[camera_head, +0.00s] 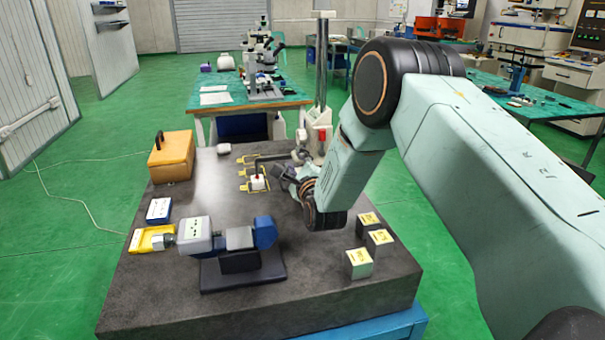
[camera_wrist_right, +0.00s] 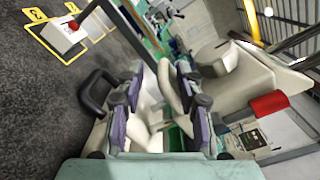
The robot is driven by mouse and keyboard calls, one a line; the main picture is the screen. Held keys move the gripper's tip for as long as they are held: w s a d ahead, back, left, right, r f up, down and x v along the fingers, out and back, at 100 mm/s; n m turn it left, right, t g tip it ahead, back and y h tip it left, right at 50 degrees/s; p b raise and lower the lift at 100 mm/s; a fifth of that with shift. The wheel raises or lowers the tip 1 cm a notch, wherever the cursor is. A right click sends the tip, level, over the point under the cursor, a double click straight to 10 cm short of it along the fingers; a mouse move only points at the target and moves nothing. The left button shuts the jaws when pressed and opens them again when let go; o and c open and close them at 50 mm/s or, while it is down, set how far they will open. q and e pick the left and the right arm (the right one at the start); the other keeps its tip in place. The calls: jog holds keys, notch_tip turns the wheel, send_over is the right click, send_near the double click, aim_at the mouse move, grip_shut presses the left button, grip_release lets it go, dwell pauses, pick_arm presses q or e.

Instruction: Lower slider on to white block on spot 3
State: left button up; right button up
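My left gripper is not in view.
Three small yellow-topped blocks (camera_head: 359,264) stand at the slab's right front. A grey and blue device (camera_head: 238,240) stands at the front left. An orange box (camera_head: 171,156) is at the back left. My right arm covers much of the right side.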

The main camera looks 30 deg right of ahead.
jog(key=v, duration=1.1)
jog(key=shift+s+a, duration=0.1)
jog(key=shift+s, duration=0.2)
jog(key=shift+w, duration=0.1)
